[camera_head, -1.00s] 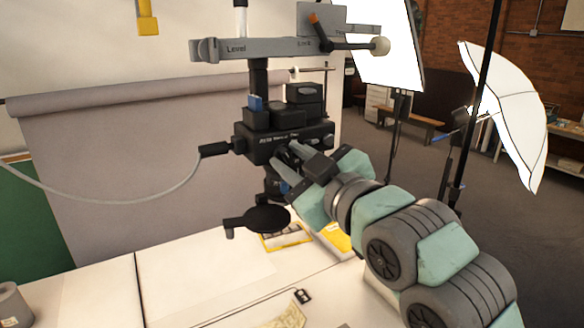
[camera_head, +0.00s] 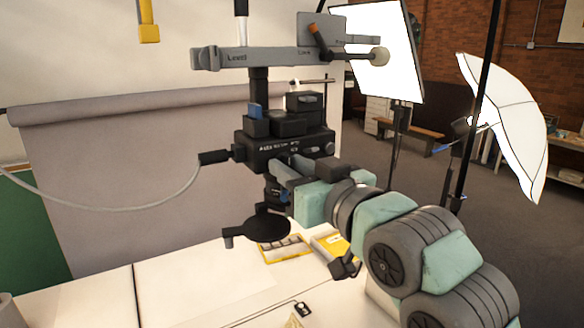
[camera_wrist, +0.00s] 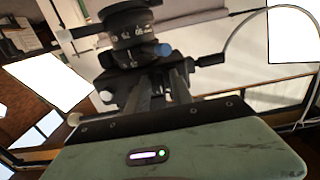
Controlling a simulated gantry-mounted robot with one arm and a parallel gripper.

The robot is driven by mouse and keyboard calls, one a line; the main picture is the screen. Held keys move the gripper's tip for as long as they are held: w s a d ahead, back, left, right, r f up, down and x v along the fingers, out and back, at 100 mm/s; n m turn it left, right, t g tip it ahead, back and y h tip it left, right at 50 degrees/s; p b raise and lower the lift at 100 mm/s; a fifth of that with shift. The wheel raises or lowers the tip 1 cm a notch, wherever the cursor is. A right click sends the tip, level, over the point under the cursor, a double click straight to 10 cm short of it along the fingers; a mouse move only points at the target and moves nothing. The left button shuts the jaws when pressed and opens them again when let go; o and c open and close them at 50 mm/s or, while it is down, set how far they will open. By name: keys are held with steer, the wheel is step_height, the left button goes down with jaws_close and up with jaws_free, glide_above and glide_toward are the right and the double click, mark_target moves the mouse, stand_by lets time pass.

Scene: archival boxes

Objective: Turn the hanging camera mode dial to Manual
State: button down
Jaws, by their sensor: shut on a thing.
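The black camera (camera_head: 290,148) hangs from a grey bar marked "Level" (camera_head: 270,58), with a round black disc (camera_head: 268,228) under it. My gripper (camera_head: 283,172) reaches it from the right, fingertips at the camera's near face. In the wrist view the camera (camera_wrist: 135,80) appears upside down, with its ringed lens part (camera_wrist: 128,32) and a blue knob (camera_wrist: 163,50). There my gripper's two dark fingers (camera_wrist: 160,85) are close together against the body. They are shut on the mode dial, which they hide; its marks and setting cannot be read.
A pale cable (camera_head: 120,205) runs left from the camera's side plug. White table (camera_head: 190,285) below holds yellow-edged boxes (camera_head: 285,248). A black stand (camera_head: 470,130) and umbrella (camera_head: 510,120) stand right.

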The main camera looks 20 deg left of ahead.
stand_by(0.3)
steer(key=c, duration=1.5)
jaws_free()
steer(key=b+v, duration=0.1)
steer(key=v, duration=0.9)
steer(key=shift+s+d, duration=0.25)
steer(key=shift+d, duration=0.05)
